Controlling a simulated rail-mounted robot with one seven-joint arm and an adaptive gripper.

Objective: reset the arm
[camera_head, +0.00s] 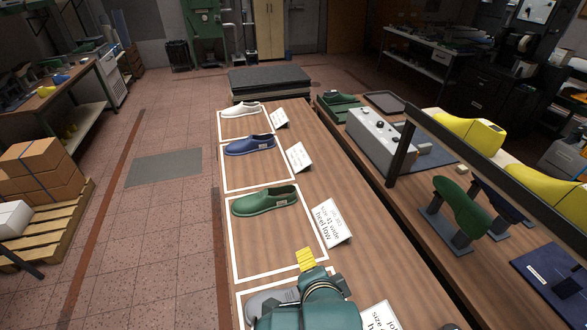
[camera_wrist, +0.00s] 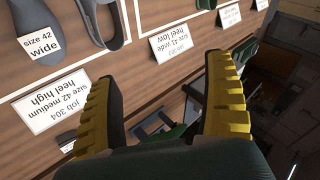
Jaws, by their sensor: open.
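My gripper (camera_head: 306,260) is at the near end of the long wooden table in the head view, with a yellow finger showing and its dark green body over the nearest outlined area. In the wrist view my gripper (camera_wrist: 165,90) has its two ribbed yellow fingers wide apart, with nothing held between them. A grey shoe last (camera_head: 268,303) lies partly hidden behind my gripper. In the wrist view a grey last (camera_wrist: 35,30) bears a "size 42 wide" label. A green last (camera_head: 265,201), a blue last (camera_head: 250,145) and a white last (camera_head: 241,109) lie farther along, each in a white outline.
Cards stand beside the lasts, such as the "size 41 wide heel low" card (camera_head: 332,223). On the right bench are a dark rail (camera_head: 490,160), yellow lasts (camera_head: 468,132), an upright green last (camera_head: 461,206) and a grey box (camera_head: 382,135). The floor (camera_head: 165,240) to the left is open.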

